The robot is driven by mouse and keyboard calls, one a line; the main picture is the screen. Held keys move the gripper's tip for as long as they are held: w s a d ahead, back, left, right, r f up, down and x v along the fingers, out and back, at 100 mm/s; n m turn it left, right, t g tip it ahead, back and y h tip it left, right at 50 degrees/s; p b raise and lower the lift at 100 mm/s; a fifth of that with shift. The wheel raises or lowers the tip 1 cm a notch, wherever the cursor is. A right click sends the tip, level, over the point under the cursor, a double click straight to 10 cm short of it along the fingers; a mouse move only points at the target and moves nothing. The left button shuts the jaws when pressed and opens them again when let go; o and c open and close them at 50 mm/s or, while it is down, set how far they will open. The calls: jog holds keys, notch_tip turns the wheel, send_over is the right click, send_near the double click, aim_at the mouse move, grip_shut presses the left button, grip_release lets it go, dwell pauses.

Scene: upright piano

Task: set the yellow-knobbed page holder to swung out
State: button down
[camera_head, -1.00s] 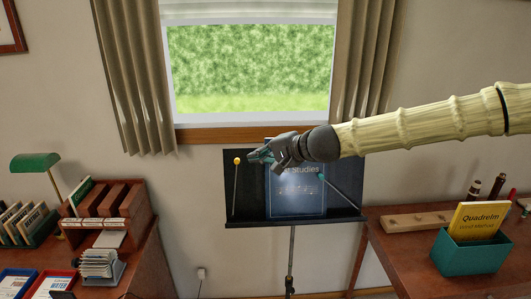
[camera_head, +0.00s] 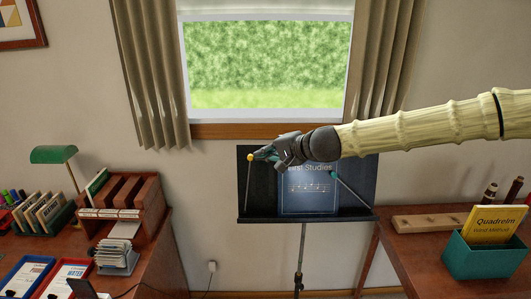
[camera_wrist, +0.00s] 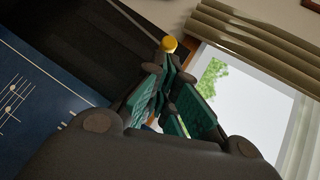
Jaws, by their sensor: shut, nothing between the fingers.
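The yellow-knobbed page holder stands nearly upright at the left side of the black music stand (camera_head: 361,196). Its yellow knob (camera_head: 250,157) is at the top of a thin rod. My gripper (camera_head: 260,155) is shut and empty, with its tips right beside the knob, on its right. In the wrist view the knob (camera_wrist: 169,44) sits just beyond the fingertips (camera_wrist: 165,60); I cannot tell whether they touch. The other page holder, with a teal knob (camera_head: 333,174), slants across the right edge of the blue "First Studies" book (camera_head: 306,198).
A window (camera_head: 267,65) with curtains is behind the stand. A desk with a red-brown sorter (camera_head: 150,205) and green lamp (camera_head: 54,155) is at left. At right, a desk holds a teal box (camera_head: 482,258) with a yellow book. Open floor lies below the stand.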

jog(key=a+p, duration=0.1)
jog(key=a+n+h+p, duration=0.1)
jog(key=p, duration=0.1)
jog(key=shift+w+a+r+g, duration=0.1)
jog(key=shift+a+r+g, duration=0.2)
jog(key=shift+a+r, duration=0.1)
jog(key=shift+d+f, duration=0.1)
jog(key=shift+d, duration=0.1)
jog(key=shift+d+f, duration=0.1)
jog(key=shift+d, duration=0.5)
